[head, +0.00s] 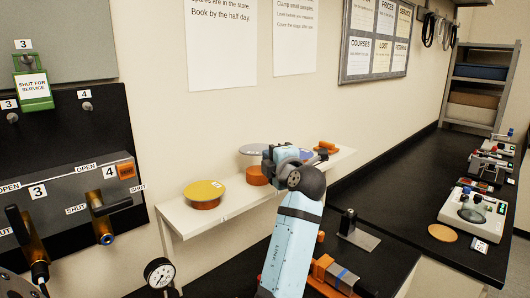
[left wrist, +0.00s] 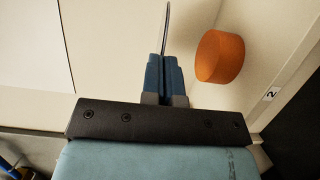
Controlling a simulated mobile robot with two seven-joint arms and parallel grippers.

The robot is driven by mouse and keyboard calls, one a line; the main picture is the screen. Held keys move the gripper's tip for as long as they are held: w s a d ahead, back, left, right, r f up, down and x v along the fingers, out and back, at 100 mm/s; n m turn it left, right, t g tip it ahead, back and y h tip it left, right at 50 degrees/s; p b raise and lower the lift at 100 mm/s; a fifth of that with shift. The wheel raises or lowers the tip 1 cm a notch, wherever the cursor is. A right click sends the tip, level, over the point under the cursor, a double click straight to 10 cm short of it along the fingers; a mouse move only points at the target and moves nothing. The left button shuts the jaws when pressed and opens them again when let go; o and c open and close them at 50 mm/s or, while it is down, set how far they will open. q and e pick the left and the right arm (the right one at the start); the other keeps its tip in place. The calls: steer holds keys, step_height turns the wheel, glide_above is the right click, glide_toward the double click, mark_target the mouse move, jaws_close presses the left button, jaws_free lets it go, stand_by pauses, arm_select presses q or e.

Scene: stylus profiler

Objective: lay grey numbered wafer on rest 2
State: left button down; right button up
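The grey wafer (head: 254,149) is a thin flat disc in the head view, left of my left gripper (head: 285,153). In the left wrist view the grey wafer (left wrist: 168,28) shows edge-on as a thin dark line between the blue fingers of my left gripper (left wrist: 163,62), which are shut on it. Orange rest 2 (head: 257,176) stands on the shelf below the wafer, with a gap between them. In the left wrist view rest 2 (left wrist: 220,57) has a bare side and stands beside the fingers, near a "2" label (left wrist: 271,94). My right gripper is out of view.
A gold wafer (head: 203,190) lies on an orange rest at the left of the white shelf (head: 235,206). A bluish disc (head: 304,155) and an orange piece (head: 325,147) stand behind my gripper. Valve handles (head: 100,210) and a dial gauge (head: 160,272) are at left.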

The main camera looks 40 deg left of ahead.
mark_target(272, 190)
arm_select(q)
steer(key=shift+d, duration=0.1)
stand_by(0.3)
steer(key=shift+f, duration=2.45)
steer(key=shift+s+d+f, duration=0.1)
steer(key=shift+s+d, duration=0.05)
steer(key=shift+f+b, duration=0.1)
steer(key=shift+b, duration=0.3)
steer(key=shift+f+b, duration=0.45)
steer(key=shift+b, duration=0.6)
